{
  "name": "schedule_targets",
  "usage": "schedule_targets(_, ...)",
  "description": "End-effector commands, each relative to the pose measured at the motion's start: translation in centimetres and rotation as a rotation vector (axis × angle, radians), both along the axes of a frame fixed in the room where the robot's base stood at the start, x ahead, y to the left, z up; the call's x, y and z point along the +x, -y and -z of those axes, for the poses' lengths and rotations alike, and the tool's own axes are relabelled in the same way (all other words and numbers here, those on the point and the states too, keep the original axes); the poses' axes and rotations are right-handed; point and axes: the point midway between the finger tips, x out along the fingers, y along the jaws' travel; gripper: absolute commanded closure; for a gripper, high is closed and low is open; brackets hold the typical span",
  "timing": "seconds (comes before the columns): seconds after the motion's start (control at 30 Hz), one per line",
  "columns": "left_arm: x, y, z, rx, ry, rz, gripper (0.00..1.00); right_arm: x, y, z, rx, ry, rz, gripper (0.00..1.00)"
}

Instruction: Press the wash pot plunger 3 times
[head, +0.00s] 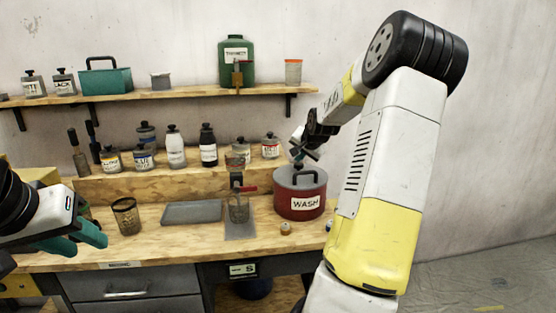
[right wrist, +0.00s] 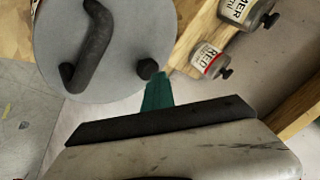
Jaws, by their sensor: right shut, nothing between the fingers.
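The red wash pot (head: 298,206) with a grey lid and a WASH label stands on the right of the bench. In the right wrist view its lid (right wrist: 120,35) bears a curved black handle (right wrist: 90,45) and a black plunger knob (right wrist: 147,69) near the rim. My right gripper (right wrist: 160,92) is shut and empty, its teal fingertips right beside or over the knob; I cannot tell whether they touch. In the head view the right gripper is mostly dark and small above the pot. My left gripper (head: 90,240) has its teal fingers apart, empty, over the bench's left front.
A grey tray (head: 193,212), a wire mesh cup (head: 127,216) and a small stand with a red lever (head: 240,205) are left of the pot. Bottles line the riser behind; a shelf (head: 180,96) hangs above.

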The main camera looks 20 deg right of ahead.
Motion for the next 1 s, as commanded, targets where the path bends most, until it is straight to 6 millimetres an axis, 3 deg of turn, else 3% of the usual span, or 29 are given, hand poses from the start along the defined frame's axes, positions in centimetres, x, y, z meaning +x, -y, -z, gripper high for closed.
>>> schedule_targets(0.5,0.0,0.0,0.0,0.0,0.0,0.0,0.64,0.0,0.0,-2.8,0.0,-0.001,0.001,1.0)
schedule_targets(1.0,0.0,0.0,0.0,0.0,0.0,0.0,0.64,0.0,0.0,-4.0,-0.001,0.001,0.001,1.0)
